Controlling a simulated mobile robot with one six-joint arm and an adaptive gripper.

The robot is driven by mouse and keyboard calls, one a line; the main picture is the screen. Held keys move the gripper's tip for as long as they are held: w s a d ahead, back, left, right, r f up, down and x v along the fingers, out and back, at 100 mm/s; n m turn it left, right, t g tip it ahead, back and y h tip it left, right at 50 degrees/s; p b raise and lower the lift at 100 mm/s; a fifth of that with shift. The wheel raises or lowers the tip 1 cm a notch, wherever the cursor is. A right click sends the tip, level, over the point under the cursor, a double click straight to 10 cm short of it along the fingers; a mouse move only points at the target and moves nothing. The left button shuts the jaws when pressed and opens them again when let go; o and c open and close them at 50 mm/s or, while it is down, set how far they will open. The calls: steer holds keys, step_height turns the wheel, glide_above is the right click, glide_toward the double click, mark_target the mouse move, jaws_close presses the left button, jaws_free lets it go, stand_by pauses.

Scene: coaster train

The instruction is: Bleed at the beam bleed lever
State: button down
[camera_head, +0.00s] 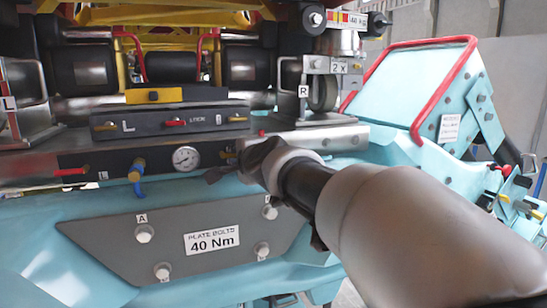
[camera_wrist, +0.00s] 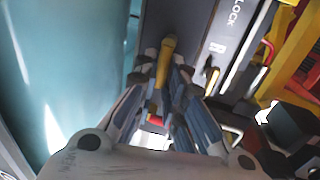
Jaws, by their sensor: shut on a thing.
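My gripper (camera_head: 222,172) is at the right part of the dark valve panel on the front beam, right of the pressure gauge (camera_head: 186,159). In the wrist view my gripper (camera_wrist: 166,78) has its fingers closed around a yellow lever (camera_wrist: 167,52), whose rounded end stands out between them. In the head view this lever is mostly hidden by the gripper. I cannot read a label that marks it as the bleed lever.
A red handle (camera_head: 71,172) is at the panel's left. Above is a black lock box (camera_head: 170,121) with small levers. Below is a grey plate (camera_head: 150,235) marked 40 Nm, with bolts. A turquoise housing with a red rail (camera_head: 440,90) stands at the right.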

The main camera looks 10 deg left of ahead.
stand_by(0.3)
steer(key=c, duration=1.7)
jaws_free()
steer(key=v, duration=1.2)
steer(key=shift+a, duration=0.1)
steer(key=s+d+f+n+g+h, duration=0.2)
steer(key=s+d+f+n+g, duration=0.1)
steer(key=s+d+f, duration=0.6)
steer(key=s+d+f+n+g+h, duration=0.3)
steer(key=s+d+f+n, duration=0.2)
steer(key=s+d+f, duration=0.4)
steer(key=s+d+f+n+g+h, duration=0.2)
steer(key=s+d+f+n+h, duration=0.1)
steer(key=s+d+f, duration=0.7)
steer(key=shift+s+d+n+g, duration=0.15)
steer(key=shift+s+n+g, duration=0.1)
steer(key=shift+n+g, duration=0.15)
